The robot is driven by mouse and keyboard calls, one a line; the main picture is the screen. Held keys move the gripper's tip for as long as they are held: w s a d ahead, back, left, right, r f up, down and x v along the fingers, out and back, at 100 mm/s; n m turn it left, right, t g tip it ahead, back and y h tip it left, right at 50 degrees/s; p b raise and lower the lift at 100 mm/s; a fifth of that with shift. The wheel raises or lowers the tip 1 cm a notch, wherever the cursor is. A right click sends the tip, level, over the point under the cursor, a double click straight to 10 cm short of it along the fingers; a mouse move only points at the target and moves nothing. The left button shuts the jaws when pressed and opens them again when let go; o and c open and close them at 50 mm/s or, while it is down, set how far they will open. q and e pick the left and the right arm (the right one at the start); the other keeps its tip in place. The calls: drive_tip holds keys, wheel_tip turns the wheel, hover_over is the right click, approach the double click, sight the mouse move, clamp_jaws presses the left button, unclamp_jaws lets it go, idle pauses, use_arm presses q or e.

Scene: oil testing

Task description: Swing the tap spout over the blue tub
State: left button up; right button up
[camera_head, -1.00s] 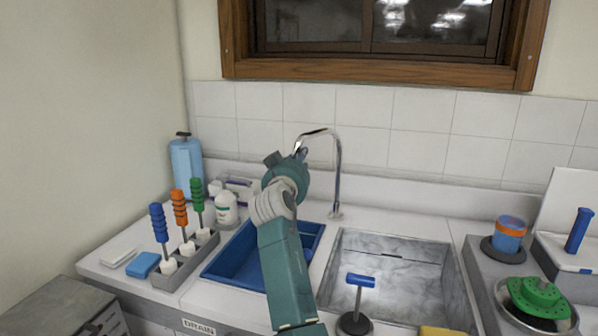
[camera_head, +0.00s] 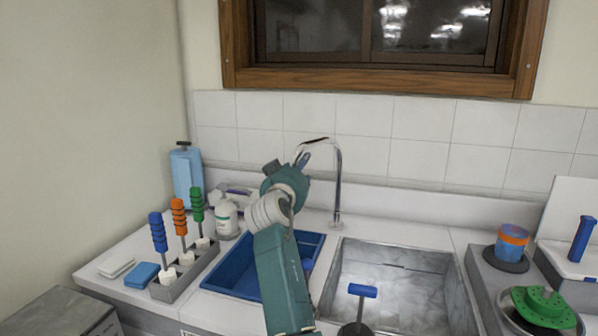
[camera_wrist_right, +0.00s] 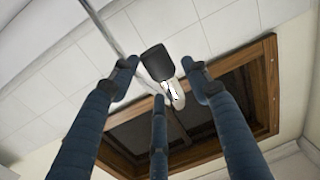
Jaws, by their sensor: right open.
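The chrome tap (camera_head: 338,190) stands behind the sinks in the head view. Its spout (camera_head: 318,140) arches to the left, and its end is near my right gripper (camera_head: 304,159). The blue tub (camera_head: 235,268) sits below and left of the tap, partly hidden by my right arm. In the right wrist view my right gripper (camera_wrist_right: 160,80) is open, its dark blue fingers spread. The chrome pipe (camera_wrist_right: 108,35) runs down between the fingers from the upper left, beside a dark block. I cannot tell whether any finger touches the spout. My left gripper is not in view.
A grey sink (camera_head: 395,280) lies right of the tub. A rack (camera_head: 190,275) with several coloured-handled tools, a white bottle (camera_head: 227,218) and a blue canister (camera_head: 186,175) stand left. A blue-topped T-handle (camera_head: 362,291) stands in front. The tiled wall is close behind the tap.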

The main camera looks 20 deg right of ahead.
wheel_tip(320, 180, up, 10)
drive_tip(key=shift+f, duration=0.15)
idle(0.3)
